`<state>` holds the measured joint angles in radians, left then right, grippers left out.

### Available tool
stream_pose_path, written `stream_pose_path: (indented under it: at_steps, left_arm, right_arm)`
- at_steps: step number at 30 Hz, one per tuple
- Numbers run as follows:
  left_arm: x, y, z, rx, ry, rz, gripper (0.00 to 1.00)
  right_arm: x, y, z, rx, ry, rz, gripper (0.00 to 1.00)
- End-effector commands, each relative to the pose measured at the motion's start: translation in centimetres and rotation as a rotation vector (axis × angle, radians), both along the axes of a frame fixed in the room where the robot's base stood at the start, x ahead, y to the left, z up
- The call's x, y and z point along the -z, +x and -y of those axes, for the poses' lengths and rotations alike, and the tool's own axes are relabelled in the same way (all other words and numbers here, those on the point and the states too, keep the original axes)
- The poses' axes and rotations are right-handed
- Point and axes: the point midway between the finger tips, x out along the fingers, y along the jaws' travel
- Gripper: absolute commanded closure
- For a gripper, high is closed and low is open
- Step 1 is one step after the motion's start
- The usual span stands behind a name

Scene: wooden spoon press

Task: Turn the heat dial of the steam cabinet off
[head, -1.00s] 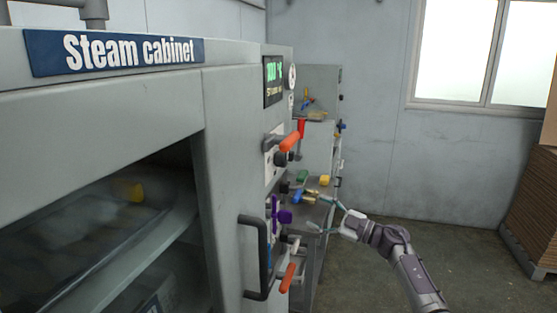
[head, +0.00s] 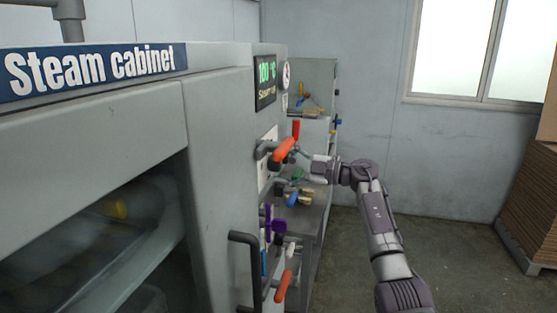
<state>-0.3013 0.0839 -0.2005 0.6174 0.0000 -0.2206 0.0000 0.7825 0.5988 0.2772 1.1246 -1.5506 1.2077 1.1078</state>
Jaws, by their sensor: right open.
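The steam cabinet (head: 222,150) fills the left side of the head view, its control face seen at a steep angle. An orange-handled lever (head: 284,149) sticks out high on that face, with a dark knob (head: 281,187) below it. A purple knob (head: 275,224) and another orange handle (head: 284,286) are lower. I cannot tell which control is the heat dial. My right gripper (head: 302,164) is open and empty. Its teal fingers point left, close to the upper orange lever; contact cannot be told. My left gripper is not in view.
A display (head: 265,82) reads about 100 °C, beside a round gauge (head: 286,74). A black door handle (head: 246,270) juts out below. Behind is a grey bench (head: 318,205) with small coloured items. Brown stacked sheets (head: 535,205) stand at right; the floor between is clear.

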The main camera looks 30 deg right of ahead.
Motion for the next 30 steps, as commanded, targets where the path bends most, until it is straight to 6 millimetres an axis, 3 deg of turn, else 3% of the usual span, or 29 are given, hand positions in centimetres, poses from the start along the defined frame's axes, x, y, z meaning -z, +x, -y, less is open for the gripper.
stream_pose_path:
  at_steps: [6, 15, 25, 30]
  left_arm:
    - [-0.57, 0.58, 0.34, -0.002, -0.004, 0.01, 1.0]
    - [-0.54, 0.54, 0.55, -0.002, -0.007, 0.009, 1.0]
    - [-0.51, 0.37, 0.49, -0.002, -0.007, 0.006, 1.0]
    - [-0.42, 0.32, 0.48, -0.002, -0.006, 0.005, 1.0]
  right_arm:
    - [-0.06, 1.39, -1.04, -0.001, 0.0, 0.001, 0.26]
    - [0.03, 1.51, -1.14, 0.0, -0.001, 0.001, 0.28]
    - [0.04, 1.49, -1.11, 0.0, -0.001, 0.001, 0.83]
    - [0.08, 1.48, -1.09, 0.0, -0.006, 0.004, 0.86]
